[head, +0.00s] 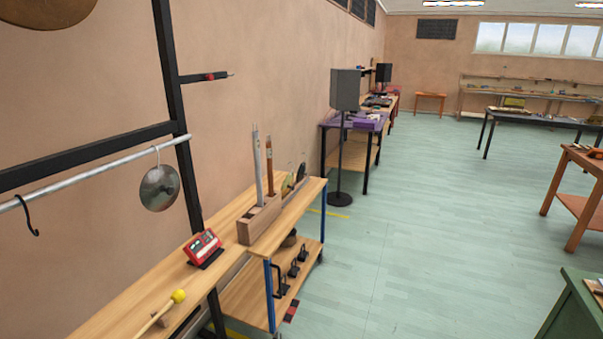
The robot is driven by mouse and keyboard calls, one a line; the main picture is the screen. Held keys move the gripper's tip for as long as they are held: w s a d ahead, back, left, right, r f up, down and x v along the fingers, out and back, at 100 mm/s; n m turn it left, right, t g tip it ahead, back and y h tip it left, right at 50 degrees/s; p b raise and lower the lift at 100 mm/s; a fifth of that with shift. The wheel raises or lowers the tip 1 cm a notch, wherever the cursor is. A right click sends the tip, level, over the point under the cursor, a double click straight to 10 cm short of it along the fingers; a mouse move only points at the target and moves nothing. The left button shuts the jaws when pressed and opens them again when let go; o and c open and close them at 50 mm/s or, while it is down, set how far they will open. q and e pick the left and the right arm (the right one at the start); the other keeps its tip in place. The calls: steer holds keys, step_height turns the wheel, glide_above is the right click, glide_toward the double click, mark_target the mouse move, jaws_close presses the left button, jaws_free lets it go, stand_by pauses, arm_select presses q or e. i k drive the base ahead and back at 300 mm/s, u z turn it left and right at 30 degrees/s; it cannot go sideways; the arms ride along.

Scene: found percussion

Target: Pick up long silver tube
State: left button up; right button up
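A long thin silver tube (257,165) stands upright, leaning slightly, in a wooden block (260,221) on the near wooden bench. A brown stick-like piece (269,165) stands close to its right in the same block. The lower end of the tube is hidden in the block. Neither of my grippers is in view.
A horizontal silver rail (95,173) on a black frame carries a metal disc (159,188) and a black hook (28,217). On the bench (125,313) are a red device (202,247) and a yellow-headed mallet (178,296). Open green floor (410,240) lies right.

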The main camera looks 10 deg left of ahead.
mark_target(255, 134)
steer(key=u, duration=0.05)
steer(key=i, duration=1.05)
steer(key=u, duration=0.35)
